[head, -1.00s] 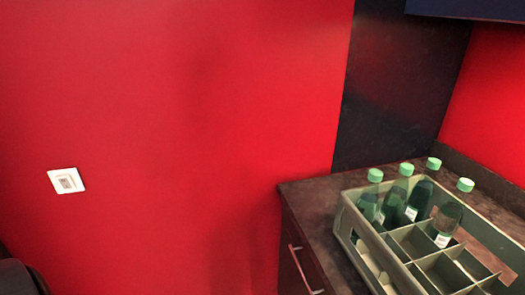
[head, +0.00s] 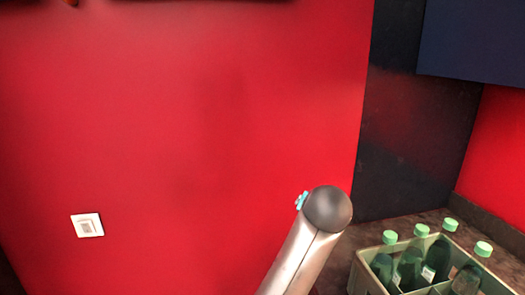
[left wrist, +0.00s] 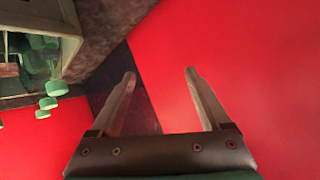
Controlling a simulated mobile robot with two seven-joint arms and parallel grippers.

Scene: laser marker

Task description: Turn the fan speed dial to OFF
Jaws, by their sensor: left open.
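No fan speed dial can be made out for sure. A white square wall plate (head: 87,225) with a pale centre is on the red wall at the lower left of the head view. Its markings are too small to read, and I cannot tell whether it is the dial. My left gripper (left wrist: 160,72) is open and empty in the left wrist view, its two fingers pointing towards the red wall and dark panel. No wall plate shows between them. My right gripper is not in view.
A green crate (head: 362,276) with several green-capped bottles (head: 412,262) stands on a dark counter (head: 425,215) at the lower right. A dark panel (head: 405,130) and a navy box-like unit (head: 475,50) are at the right. One of my arm links rises before the wall.

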